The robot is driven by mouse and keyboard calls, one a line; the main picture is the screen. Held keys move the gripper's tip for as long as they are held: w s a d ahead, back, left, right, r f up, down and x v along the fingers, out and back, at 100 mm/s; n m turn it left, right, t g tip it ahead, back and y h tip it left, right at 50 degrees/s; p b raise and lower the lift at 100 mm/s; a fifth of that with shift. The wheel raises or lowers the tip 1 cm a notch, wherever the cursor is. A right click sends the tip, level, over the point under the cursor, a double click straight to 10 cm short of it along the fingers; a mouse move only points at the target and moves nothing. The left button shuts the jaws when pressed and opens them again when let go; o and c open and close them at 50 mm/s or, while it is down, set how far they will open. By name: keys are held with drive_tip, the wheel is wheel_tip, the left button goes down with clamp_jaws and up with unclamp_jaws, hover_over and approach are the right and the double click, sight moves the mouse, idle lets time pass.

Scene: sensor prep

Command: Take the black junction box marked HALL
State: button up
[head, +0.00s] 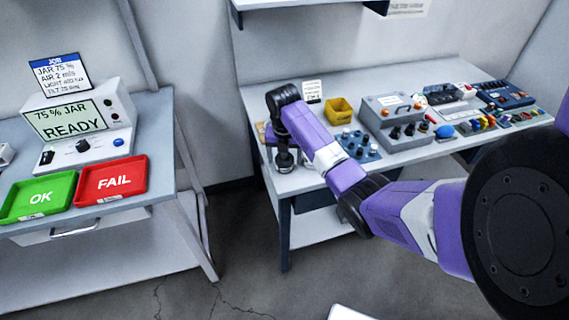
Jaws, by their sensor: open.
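I cannot make out a black junction box marked HALL; no such marking is readable at this size. Several small dark pieces (396,132) show at the front of a grey box on the right bench, but I cannot tell what they are. My gripper (284,166) points down over the left end of that bench, well to the left of the dark pieces. It is open, small and dark in the picture. My arm hides part of the bench behind it.
The right bench (440,152) carries the grey box (378,112), a yellow bin (340,110), a blue plate with knobs (357,143) and coloured parts. The left bench holds a green OK tray (38,197), a red FAIL tray (110,181) and a READY console (75,120). Floor between is clear.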

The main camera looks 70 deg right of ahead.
drive_tip(key=c, duration=1.3)
drive_tip(key=shift+r, duration=0.15)
drive_tip(key=shift+c, duration=0.2)
wheel_tip(320, 180, up, 10)
drive_tip(key=shift+w+d+r, duration=0.1)
drive_tip(key=shift+r, duration=0.05)
wheel_tip(320, 180, up, 10)
drive_tip(key=p, duration=0.6)
drive_tip(key=shift+f, duration=0.25)
